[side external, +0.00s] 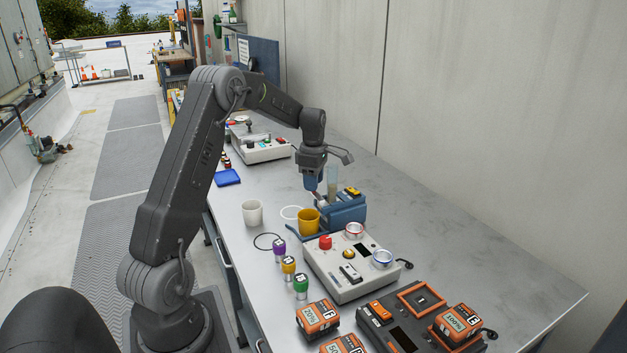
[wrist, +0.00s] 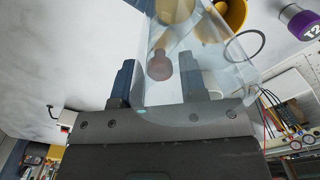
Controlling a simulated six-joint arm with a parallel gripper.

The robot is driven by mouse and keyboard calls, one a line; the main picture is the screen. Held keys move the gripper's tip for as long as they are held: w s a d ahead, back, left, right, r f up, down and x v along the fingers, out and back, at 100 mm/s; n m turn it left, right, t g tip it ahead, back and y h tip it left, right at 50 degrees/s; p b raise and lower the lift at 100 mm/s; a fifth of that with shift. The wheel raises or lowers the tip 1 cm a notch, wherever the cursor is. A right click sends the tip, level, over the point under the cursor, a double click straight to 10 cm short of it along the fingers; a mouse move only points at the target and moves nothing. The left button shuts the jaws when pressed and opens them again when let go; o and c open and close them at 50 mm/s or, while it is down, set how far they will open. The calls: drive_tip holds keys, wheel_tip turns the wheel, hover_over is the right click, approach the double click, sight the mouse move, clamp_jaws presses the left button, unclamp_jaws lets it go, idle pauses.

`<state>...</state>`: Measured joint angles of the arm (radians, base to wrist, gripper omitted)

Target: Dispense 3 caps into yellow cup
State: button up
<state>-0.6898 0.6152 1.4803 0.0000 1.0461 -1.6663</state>
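The yellow cup (side external: 309,222) stands on the bench against the near left side of a blue dispenser (side external: 345,211). Part of the cup shows at the top of the wrist view (wrist: 237,12). A clear tube (side external: 332,184) rises from the dispenser and crosses the wrist view in front of my fingers. My gripper (side external: 312,187) points down just left of the tube. In the wrist view its fingers (wrist: 157,82) are apart, with a reddish-brown rounded thing (wrist: 160,66) visible between them through the clear tube and no visible contact. I cannot tell whether caps lie in the cup.
A white cup (side external: 252,213) stands left of the yellow cup. A control box (side external: 350,268) with a red button and several colour-topped vials (side external: 279,248) are nearer. Orange battery packs (side external: 318,317) and a charger (side external: 400,325) fill the front. The bench is clear along the wall.

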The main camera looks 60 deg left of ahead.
clamp_jaws()
drive_tip(key=shift+s, duration=0.1)
drive_tip(key=s, duration=0.6)
drive_tip(key=shift+s, duration=0.2)
drive_tip(key=shift+c, duration=0.4)
unclamp_jaws()
drive_tip(key=shift+s, duration=0.1)
drive_tip(key=o, duration=0.3)
drive_tip(key=shift+o, duration=0.2)
wheel_tip(320, 180, up, 14)
drive_tip(key=shift+w+f, duration=0.1)
drive_tip(key=shift+w, duration=0.15)
